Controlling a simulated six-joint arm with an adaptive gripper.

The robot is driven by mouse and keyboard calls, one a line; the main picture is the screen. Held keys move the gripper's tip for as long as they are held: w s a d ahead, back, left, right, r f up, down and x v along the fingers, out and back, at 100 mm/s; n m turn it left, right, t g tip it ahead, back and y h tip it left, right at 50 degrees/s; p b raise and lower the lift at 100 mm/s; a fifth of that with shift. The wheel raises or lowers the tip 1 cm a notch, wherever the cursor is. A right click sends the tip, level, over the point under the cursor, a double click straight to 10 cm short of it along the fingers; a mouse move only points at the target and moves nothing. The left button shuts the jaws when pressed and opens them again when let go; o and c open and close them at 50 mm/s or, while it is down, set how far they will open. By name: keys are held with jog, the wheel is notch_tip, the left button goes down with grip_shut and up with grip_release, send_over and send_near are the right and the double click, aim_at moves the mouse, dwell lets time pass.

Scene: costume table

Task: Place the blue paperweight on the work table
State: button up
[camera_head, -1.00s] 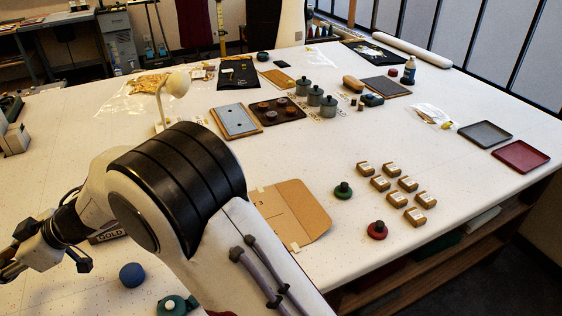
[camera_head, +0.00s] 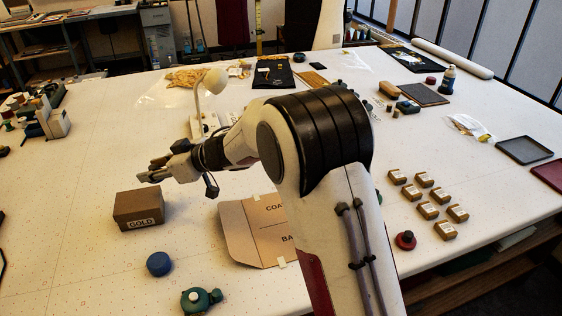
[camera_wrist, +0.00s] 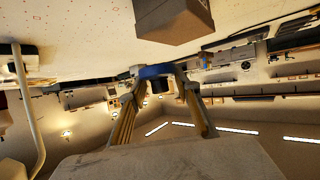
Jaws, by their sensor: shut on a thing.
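My gripper (camera_head: 148,172) is raised over the left part of the white work table (camera_head: 70,220), behind the box marked GOLD. In the wrist view my gripper (camera_wrist: 158,74) is shut on the blue paperweight (camera_wrist: 155,71), a blue piece with a dark knob, held between the fingertips. The table fills the top of that inverted view, and the paperweight appears apart from it. In the head view I cannot make out the held paperweight clearly.
The brown GOLD box (camera_head: 139,209) stands nearby. A round blue object (camera_head: 159,263) and a green item (camera_head: 201,300) lie in front of it. A cardboard pattern (camera_head: 250,232) lies to the right, a lamp (camera_head: 213,82) stands behind. Bare table extends left.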

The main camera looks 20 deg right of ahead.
jog(key=s+d+m+t+h, duration=0.2)
jog(key=d+m+t+h, duration=0.3)
jog(key=d, duration=3.5)
jog(key=s+d+m+h, duration=0.35)
jog(key=s+d, duration=0.85)
jog(key=d, duration=0.5)
jog(key=s+f+y, duration=0.1)
jog(key=s, duration=0.8)
jog(key=shift+a+f+n+y, duration=0.15)
jog(key=shift+a+n+y, duration=0.05)
jog(key=shift+n+y, duration=0.2)
jog(key=shift+f, duration=3.1)
